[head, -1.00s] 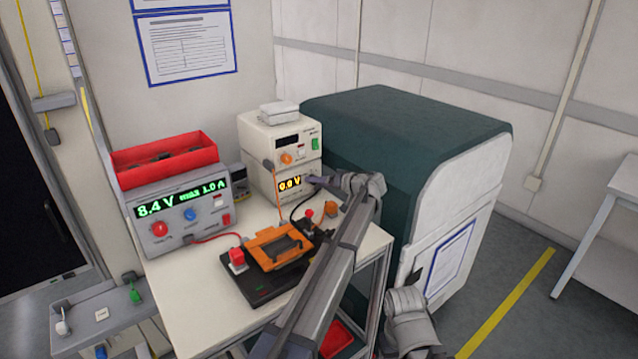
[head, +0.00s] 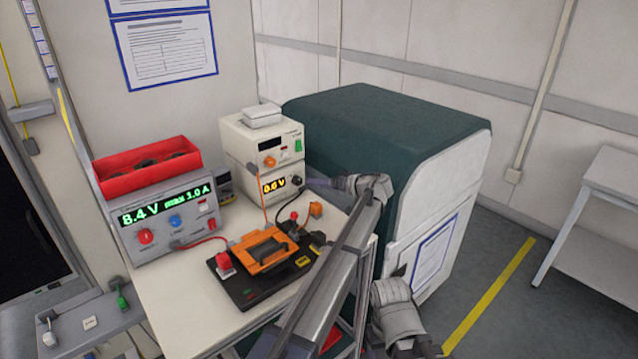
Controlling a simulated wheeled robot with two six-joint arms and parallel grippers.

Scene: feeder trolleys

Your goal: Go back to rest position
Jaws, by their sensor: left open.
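My left arm comes up from the bottom middle in the head view. Its gripper (head: 318,184) is open and empty, pointing left beside the front of the beige power supply (head: 262,150). Its tips are close to the knob on the lower unit; whether they touch it I cannot tell. Part of another grey arm of mine shows at the bottom right, but I make out no right gripper there. On the trolley top (head: 180,300) sits a black board (head: 240,290) with an orange clamp-like fixture (head: 268,248). My left arm hides the trolley's right side.
A grey power supply (head: 165,225) showing 8.4 V stands at left, with a red bin (head: 148,165) on it. Cables run to the fixture. A dark green and white cabinet (head: 385,125) stands close behind my arm. Floor is free at right before a white table (head: 610,180).

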